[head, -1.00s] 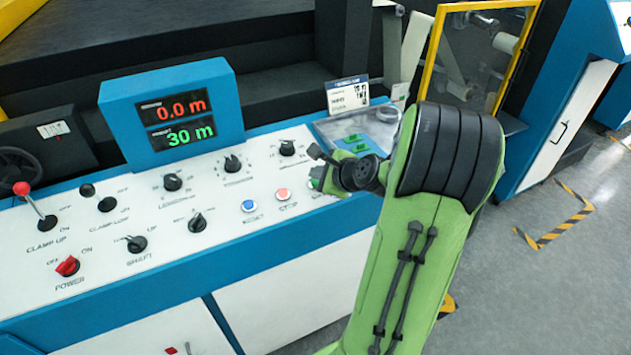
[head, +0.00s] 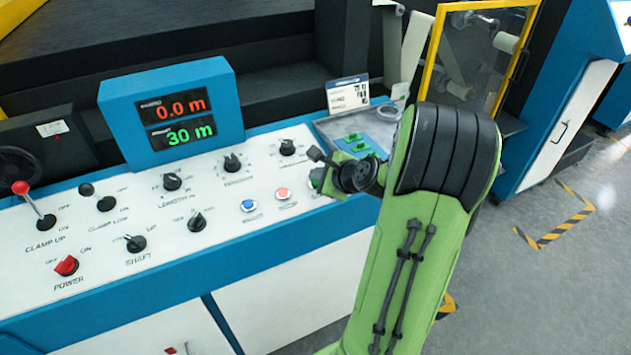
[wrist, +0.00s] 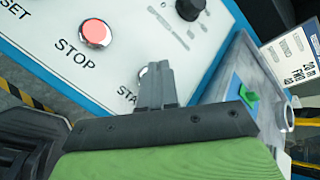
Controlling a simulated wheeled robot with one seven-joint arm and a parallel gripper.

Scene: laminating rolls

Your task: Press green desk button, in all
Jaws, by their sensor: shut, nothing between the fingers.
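The green desk button (head: 316,177) sits at the right end of the panel's row of push buttons, to the right of the red STOP button (head: 283,194). My gripper partly covers it in the head view. In the wrist view only a pale rim (wrist: 142,73) shows beside my fingertips, above the partly hidden label starting "STA". My gripper (wrist: 156,70) is shut and empty, with its fingertips over that button. I cannot tell whether they touch it. The red STOP button also shows in the wrist view (wrist: 96,33), left of my fingers.
A blue button (head: 249,205) lies left of STOP. Black knobs, such as one near the back edge (head: 287,147), stand behind the buttons. A grey tray (head: 325,126) with green pieces (head: 352,138) and an upright printed card (head: 348,94) are at the panel's right end.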

